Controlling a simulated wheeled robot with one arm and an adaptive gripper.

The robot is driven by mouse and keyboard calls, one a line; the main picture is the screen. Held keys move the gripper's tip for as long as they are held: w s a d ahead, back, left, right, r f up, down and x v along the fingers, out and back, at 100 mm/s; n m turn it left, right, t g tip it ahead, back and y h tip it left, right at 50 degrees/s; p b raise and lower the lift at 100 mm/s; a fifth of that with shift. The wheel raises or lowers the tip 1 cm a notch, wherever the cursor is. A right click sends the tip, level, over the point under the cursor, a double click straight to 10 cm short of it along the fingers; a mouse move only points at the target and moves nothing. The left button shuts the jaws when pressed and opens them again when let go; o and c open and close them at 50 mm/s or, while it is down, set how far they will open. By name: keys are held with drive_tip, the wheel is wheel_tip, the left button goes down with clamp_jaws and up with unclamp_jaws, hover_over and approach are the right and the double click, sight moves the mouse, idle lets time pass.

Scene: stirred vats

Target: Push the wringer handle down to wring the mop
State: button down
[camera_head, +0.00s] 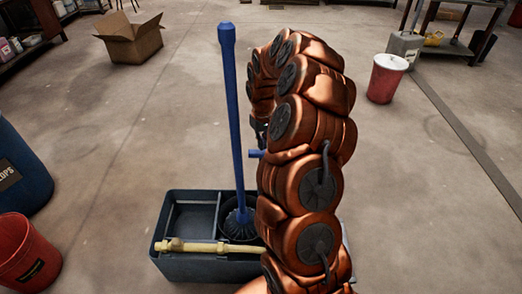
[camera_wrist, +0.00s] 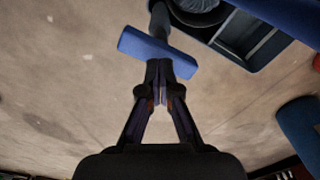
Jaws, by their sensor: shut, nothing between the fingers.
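The mop (camera_head: 229,110) stands upright in the dark grey bucket (camera_head: 180,268), its blue pole rising from a dark round wringer (camera_head: 238,226). The wringer handle is a grey lever with a blue crossbar grip (camera_wrist: 158,50); a bit of the blue grip (camera_head: 256,153) shows left of my arm in the head view. My gripper (camera_wrist: 160,76) is shut and empty, its tips right at the blue grip in the wrist view. I cannot tell whether they touch it. In the head view my arm hides most of the gripper and lever.
A yellow bar-like object (camera_head: 205,247) lies across the bucket's near side. A blue barrel (camera_head: 18,165) and red bucket (camera_head: 24,255) stand at left. A cardboard box (camera_head: 130,42) and a red bin (camera_head: 386,78) stand farther back. The floor between is clear.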

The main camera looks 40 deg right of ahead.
sight(262, 153)
drive_tip(key=shift+f, duration=0.1)
drive_tip(key=shift+f+b, duration=0.6)
drive_tip(key=shift+f, duration=2.2)
drive_tip(key=shift+r, duration=0.15)
drive_tip(key=shift+r+p, duration=1.1)
drive_tip(key=shift+r, duration=2.05)
wheel_tip(262, 153, up, 6)
drive_tip(key=p, duration=0.2)
